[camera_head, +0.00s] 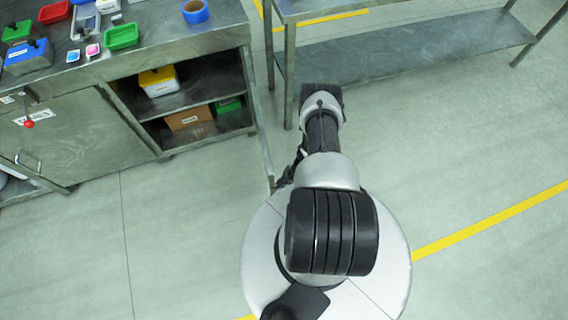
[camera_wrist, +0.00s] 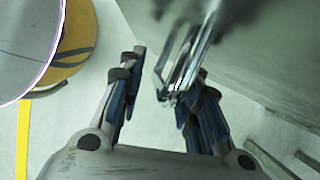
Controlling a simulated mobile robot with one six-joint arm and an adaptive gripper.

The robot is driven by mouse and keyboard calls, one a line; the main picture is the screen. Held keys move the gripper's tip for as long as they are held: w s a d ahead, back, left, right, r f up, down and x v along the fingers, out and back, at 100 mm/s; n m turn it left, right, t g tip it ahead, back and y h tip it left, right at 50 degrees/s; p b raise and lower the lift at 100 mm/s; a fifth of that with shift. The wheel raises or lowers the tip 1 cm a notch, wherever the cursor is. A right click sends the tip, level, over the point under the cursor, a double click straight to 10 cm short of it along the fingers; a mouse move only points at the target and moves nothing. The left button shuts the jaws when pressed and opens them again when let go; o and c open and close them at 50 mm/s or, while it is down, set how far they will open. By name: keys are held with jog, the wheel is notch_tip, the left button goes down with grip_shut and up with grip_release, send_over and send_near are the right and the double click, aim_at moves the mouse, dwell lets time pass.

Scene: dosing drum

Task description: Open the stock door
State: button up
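The steel cabinet (camera_head: 190,42) has an open compartment, and its door (camera_head: 262,125) stands swung out toward me, seen almost edge-on in the head view. I take this to be the stock door; no label shows on it. In the wrist view the door panel (camera_wrist: 250,60) fills the upper right, with a shiny bar handle (camera_wrist: 185,55) on it. My gripper (camera_wrist: 165,75) is open, its fingers on either side of the handle. The handle overlaps the right finger in the picture; I cannot tell whether they touch.
A yellow-lidded box (camera_head: 158,82) and a brown box (camera_head: 188,118) sit inside the compartment. A second, closed door (camera_head: 75,140) with a label is at left. Coloured trays and blue tape (camera_head: 195,11) lie on top. A steel table (camera_head: 400,48) stands behind my arm. Left floor is clear.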

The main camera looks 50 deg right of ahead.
jog(key=v, duration=1.2)
jog(key=shift+d, duration=0.1)
jog(key=shift+s+f, duration=0.1)
